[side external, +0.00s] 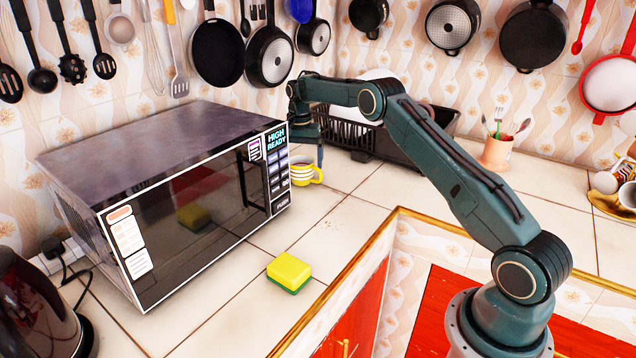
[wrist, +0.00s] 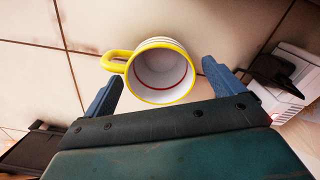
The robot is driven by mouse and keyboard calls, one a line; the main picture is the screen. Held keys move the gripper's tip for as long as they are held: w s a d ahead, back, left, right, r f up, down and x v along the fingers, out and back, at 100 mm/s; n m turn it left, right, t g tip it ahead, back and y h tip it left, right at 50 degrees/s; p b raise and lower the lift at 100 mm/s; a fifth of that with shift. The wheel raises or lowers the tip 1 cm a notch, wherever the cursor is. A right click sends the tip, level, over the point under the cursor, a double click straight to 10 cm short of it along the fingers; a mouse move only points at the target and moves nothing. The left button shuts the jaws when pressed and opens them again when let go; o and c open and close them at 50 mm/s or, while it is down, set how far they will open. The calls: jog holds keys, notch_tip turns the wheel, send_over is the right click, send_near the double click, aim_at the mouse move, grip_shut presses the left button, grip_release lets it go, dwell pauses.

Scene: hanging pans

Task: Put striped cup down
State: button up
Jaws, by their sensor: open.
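The striped cup (side external: 303,170) is yellow and white with a yellow handle. In the side view it stands on the tiled counter, just right of the microwave's front corner. My gripper (side external: 308,150) points down at the cup and partly hides it. In the wrist view the cup (wrist: 160,75) shows its white inside with a red ring and its handle to the left. The fingers of my gripper (wrist: 160,82) are spread apart, one on each side of the cup, with gaps to it. The cup looks empty.
The microwave (side external: 170,190) stands close on the left. A dark dish rack (side external: 345,135) is behind. A yellow and green sponge (side external: 290,270) lies on the counter in front. A utensil holder (side external: 497,152) stands at the right. Pans (side external: 217,52) hang on the back wall.

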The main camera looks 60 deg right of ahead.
notch_tip(320, 180, up, 10)
jog(key=shift+r, duration=0.2)
dwell(0.4)
jog(key=shift+r, duration=0.1)
dwell(0.5)
jog(key=s+a+r+n+t, duration=0.1)
jog(key=s+a+r+n, duration=0.3)
jog(key=a+r, duration=0.6)
jog(key=s+a+r+n+t, duration=0.1)
jog(key=s+a+r, duration=0.25)
jog(key=s, duration=0.25)
jog(key=s+a+r+n+t, duration=0.1)
jog(key=s+a+r+n, duration=0.2)
jog(key=s, duration=0.4)
jog(key=s+a+f+n+t, duration=0.1)
jog(key=s+a+f, duration=0.1)
jog(key=s, duration=0.6)
jog(key=s+a+f+n, duration=0.2)
jog(key=s+a+f, duration=0.1)
jog(key=s, duration=0.5)
jog(key=s+a+f+n+t, duration=0.1)
jog(key=s+a+f+n, duration=0.1)
jog(key=s, duration=0.7)
jog(key=shift+a+f+t, duration=0.15)
jog(key=shift+f+t, duration=0.15)
jog(key=shift+f, duration=0.15)
